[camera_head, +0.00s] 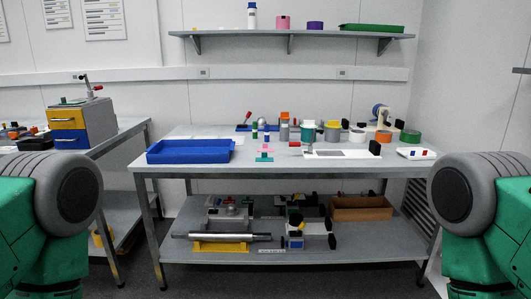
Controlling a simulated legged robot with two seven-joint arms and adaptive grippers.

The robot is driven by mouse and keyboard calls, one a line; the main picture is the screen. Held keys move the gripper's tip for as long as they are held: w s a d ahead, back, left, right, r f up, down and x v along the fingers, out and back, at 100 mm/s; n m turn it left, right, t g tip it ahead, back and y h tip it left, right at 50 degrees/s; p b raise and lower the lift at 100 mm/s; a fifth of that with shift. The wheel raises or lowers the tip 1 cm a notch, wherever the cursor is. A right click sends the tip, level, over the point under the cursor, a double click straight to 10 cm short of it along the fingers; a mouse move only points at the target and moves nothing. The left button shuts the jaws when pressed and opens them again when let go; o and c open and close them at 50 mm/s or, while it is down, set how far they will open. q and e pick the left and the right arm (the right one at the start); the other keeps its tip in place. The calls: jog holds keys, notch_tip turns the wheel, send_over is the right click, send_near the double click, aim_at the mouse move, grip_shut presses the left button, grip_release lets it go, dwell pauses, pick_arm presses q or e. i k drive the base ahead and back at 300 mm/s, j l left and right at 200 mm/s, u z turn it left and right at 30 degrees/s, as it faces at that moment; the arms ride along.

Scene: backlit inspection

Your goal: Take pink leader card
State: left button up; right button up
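A small flat pink piece (265,148), which looks like the pink leader card, lies near the front middle of the grey table (350,168). A small teal piece (264,158) is just in front of it, nearer the table's edge. They are too small to tell whether they touch. Parts of my two arms show at the left and right picture edges, but neither gripper is in view.
A blue tray (190,151) stands on the table left of the pink piece. A white board (342,154) with a grey panel lies to the right. Several bottles and tape rolls stand behind. A wall shelf (240,34) hangs above; a lower shelf (374,238) holds parts.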

aim_at(264, 148)
jog(key=i+l+u, duration=0.25)
jog(key=i, duration=0.25)
jog(key=i+l+u, duration=0.25)
jog(key=i, duration=0.25)
jog(key=i+l+u, duration=0.2)
jog(key=i, duration=0.25)
